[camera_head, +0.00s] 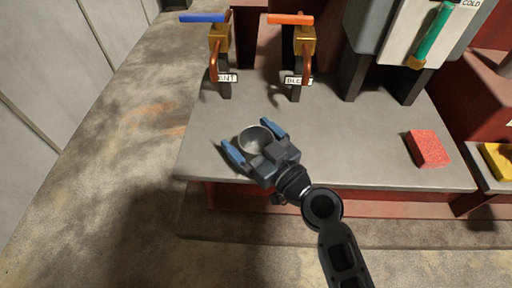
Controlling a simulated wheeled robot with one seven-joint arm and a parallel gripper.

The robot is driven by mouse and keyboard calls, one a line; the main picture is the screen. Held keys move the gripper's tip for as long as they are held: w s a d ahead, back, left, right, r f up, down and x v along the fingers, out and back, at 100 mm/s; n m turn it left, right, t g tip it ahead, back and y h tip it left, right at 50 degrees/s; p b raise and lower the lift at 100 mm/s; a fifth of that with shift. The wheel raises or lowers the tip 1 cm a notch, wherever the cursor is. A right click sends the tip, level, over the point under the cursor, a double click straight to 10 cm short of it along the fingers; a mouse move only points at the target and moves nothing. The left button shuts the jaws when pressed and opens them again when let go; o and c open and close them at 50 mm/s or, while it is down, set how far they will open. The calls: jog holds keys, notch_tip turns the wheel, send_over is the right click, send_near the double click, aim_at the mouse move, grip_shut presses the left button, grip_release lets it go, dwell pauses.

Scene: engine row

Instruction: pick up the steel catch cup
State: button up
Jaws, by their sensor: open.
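The steel catch cup (256,137) is a round, open-topped metal cup on the grey bench top, left of the middle near the front edge. My gripper (253,141) is over the bench with its two blue fingers spread, one on the left of the cup and one on the right. The fingers look apart from or close beside the cup's wall; I cannot tell whether they touch it. The gripper body hides the cup's near side and base.
Two valves with a blue handle (203,17) and an orange handle (290,19) stand behind the cup on the grey bench (350,140). A red block (427,149) lies at the right. A panel with a green-handled lever (432,35) stands at the back right.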

jog(key=shift+c, duration=0.3)
jog(key=c, duration=0.9)
